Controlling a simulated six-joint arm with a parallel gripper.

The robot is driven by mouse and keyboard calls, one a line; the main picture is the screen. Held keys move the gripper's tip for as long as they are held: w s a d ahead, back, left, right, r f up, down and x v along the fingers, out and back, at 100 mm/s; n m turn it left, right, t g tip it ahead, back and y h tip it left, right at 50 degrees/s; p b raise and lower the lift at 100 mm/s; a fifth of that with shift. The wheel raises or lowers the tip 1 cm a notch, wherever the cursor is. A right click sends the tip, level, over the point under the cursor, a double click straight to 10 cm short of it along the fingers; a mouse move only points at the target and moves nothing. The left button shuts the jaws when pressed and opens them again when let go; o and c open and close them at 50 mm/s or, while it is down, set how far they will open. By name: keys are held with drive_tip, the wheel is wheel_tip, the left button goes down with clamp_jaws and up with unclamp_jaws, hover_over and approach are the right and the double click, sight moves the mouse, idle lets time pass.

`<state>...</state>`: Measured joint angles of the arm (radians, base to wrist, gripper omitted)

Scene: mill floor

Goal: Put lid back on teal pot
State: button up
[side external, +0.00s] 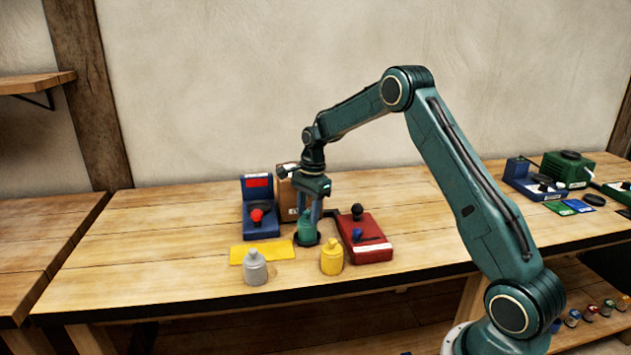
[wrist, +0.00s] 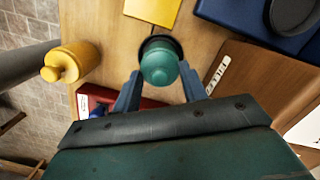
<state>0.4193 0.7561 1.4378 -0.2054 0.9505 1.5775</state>
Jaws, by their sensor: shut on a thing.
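The teal pot (side external: 306,235) stands upright on a dark round spot on the table, in the middle of the group of objects. My gripper (side external: 309,214) points straight down over it. In the wrist view its two fingers (wrist: 161,78) close on either side of the teal lid (wrist: 158,70), at the top of the pot. Lid and pot share one colour, and the lid looks lined up with the pot. The seam between them is hidden, so I cannot tell whether the lid is fully seated.
A yellow pot (side external: 331,258) and a grey pot (side external: 255,267) stand in front. A blue unit (side external: 257,208) and brown box (side external: 287,193) stand behind. A yellow sheet (side external: 238,254) lies left. The left table end is clear.

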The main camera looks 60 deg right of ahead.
idle(0.3)
drive_tip(key=o, duration=1.5)
drive_tip(key=shift+r, duration=0.2)
drive_tip(key=shift+r, duration=3.3)
drive_tip(key=shift+c, duration=0.2)
clamp_jaws()
